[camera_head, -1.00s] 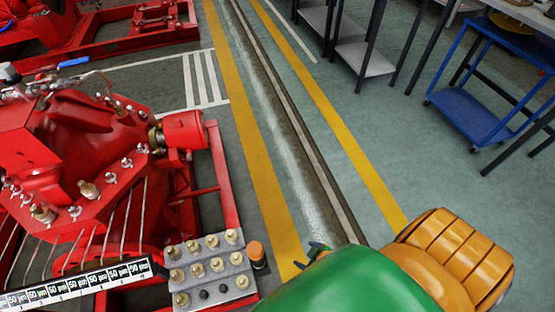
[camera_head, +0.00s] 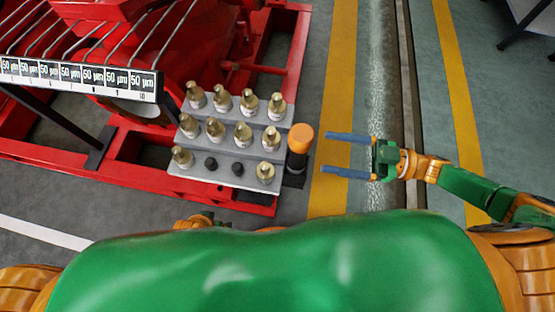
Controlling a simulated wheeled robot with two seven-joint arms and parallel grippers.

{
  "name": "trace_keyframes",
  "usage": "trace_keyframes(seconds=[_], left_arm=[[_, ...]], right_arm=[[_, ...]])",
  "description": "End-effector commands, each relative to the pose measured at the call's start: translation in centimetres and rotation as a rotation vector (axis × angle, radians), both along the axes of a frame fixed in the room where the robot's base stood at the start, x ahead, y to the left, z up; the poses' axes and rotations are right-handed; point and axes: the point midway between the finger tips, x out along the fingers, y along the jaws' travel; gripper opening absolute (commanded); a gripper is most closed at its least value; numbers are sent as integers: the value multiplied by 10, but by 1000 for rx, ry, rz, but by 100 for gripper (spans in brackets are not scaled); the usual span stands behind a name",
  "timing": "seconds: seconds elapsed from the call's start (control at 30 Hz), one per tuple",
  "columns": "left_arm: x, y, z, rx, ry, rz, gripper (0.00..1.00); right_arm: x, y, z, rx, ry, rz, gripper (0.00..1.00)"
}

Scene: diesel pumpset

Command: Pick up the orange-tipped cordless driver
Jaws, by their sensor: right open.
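The orange-tipped cordless driver (camera_head: 299,145) stands upright beside the right edge of the grey stepped rack (camera_head: 215,176), with its orange end up and its dark body below. My right gripper (camera_head: 325,153) is just to the right of the driver. Its two blue fingers are apart and point left toward the driver, with nothing between them. The fingertips look close to the driver, but I cannot tell the exact gap or height. My left gripper is not in view.
Several brass-coloured fittings stand in the rack's rows. The red pumpset frame (camera_head: 268,85) lies behind and left of it. A strip with 50 µm labels (camera_head: 80,77) hangs at upper left. The floor with yellow lines (camera_head: 345,100) is clear to the right.

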Motion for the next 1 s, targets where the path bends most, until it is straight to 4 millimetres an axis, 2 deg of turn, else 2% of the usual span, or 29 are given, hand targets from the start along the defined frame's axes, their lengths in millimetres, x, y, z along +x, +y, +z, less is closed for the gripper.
trace_keyframes(seconds=[0.07, 0.3, 0.4, 0.57, 0.67, 0.8, 0.9, 1.0], left_arm=[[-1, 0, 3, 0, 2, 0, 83], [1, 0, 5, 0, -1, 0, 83], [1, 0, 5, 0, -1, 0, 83], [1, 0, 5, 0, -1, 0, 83], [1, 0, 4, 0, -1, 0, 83], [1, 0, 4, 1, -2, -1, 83], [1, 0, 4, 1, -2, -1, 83], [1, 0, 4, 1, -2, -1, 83]], right_arm=[[3, 12, 4, 5, -2, 2, 84], [13, 55, 1, 3, -5, -2, 84], [16, 62, 0, 0, -4, -3, 84], [16, 62, 0, -1, -4, -4, 84], [16, 62, -1, -2, -4, -5, 63], [16, 62, -1, -2, -4, -5, 25], [16, 62, -1, -2, -4, -5, 0], [16, 62, -1, -2, -4, -5, 0]])
